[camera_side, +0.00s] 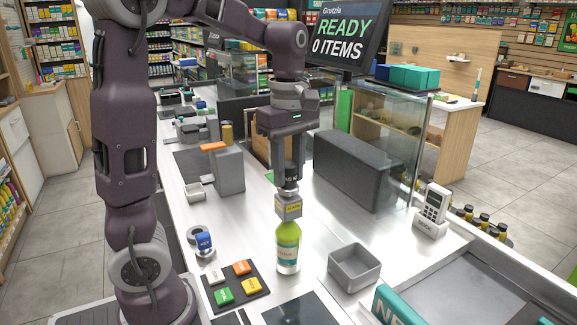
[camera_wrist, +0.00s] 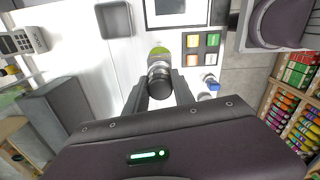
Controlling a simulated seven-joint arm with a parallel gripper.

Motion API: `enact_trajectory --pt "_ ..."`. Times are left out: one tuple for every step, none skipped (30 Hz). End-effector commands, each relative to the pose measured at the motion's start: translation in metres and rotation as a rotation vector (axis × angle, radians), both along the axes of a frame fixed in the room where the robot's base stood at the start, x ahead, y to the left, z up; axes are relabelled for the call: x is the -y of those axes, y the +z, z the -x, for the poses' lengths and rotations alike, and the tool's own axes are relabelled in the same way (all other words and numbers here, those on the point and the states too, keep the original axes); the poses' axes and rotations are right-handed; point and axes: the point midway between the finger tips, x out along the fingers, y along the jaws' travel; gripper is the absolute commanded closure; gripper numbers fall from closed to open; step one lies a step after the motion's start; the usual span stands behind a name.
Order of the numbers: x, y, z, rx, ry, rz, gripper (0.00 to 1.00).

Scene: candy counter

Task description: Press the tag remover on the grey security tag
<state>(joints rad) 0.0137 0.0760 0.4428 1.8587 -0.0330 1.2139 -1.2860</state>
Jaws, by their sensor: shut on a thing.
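My gripper (camera_side: 288,187) is shut on the black, cylindrical tag remover (camera_side: 292,172), held upright. It also shows between the fingers in the wrist view (camera_wrist: 160,88). Directly below it in the side view is the grey security tag (camera_side: 288,210) with a yellow label, at the neck of a green bottle (camera_side: 287,247). The bottle stands upright on the white counter. In the wrist view a bit of the green bottle (camera_wrist: 158,51) shows past the remover. The fingers partly hide where remover and tag meet, so I cannot tell whether they touch.
A grey open bin (camera_side: 354,280) stands right of the bottle. A dark pad with coloured keys (camera_side: 235,285) and a small blue item (camera_side: 204,240) are at left. A dark grey box (camera_side: 352,170) stands behind, and a card reader (camera_side: 435,205) at right.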

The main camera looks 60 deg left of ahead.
Motion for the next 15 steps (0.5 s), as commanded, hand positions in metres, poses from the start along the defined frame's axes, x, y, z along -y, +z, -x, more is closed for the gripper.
enact_trajectory --pt "0.0000 0.0002 -0.0001 0.000 0.000 0.000 1.00" --pt "0.0000 0.0002 -0.0001 0.000 0.000 0.000 1.00" --pt "0.0000 0.0002 -0.0001 0.000 0.000 0.000 1.00" --pt "0.0000 0.0002 -0.0001 0.000 0.000 0.000 1.00" --pt "0.0000 0.0002 -0.0001 0.000 0.000 0.000 1.00" --pt "0.0000 0.0003 -0.0001 0.000 0.000 0.000 1.00" --pt "0.0000 0.0003 -0.0001 0.000 0.000 0.000 1.00" --pt "0.0000 0.0002 -0.0001 0.000 0.000 0.000 1.00" --pt "0.0000 -0.0001 -0.0001 0.000 0.000 0.000 1.00" --pt "0.0000 -0.0005 -0.0001 0.000 0.000 0.000 1.00" --pt "0.0000 -0.0010 0.0000 0.000 0.000 0.000 1.00" --pt "0.0000 -0.0016 0.0000 -0.001 0.000 0.000 1.00" --pt "0.0001 -0.0021 0.0000 -0.001 0.000 0.000 1.00" --pt "0.0001 -0.0026 0.0000 -0.001 0.000 0.000 1.00" --pt "0.0001 -0.0032 0.0000 -0.001 0.000 0.000 1.00"
